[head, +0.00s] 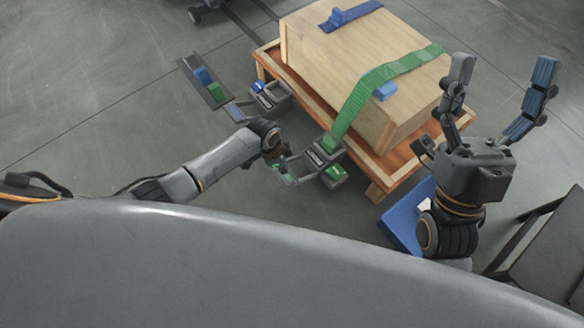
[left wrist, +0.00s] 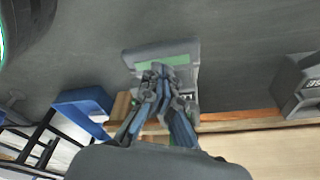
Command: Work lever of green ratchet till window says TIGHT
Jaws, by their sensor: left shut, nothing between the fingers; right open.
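The green ratchet (head: 325,158) hangs at the near side of the crate, on the end of the green strap (head: 365,92). The window's wording is too small to read. My right gripper (head: 504,68) is open and empty, raised right of the crate.
The wooden crate (head: 325,62) stands on an orange-brown pallet (head: 262,62). A blue ratchet (head: 268,95) is beside its left edge. A board with blue and green blocks (head: 205,80) is further left. A blue tray (head: 400,225) and dark frame (head: 530,240) are at right.

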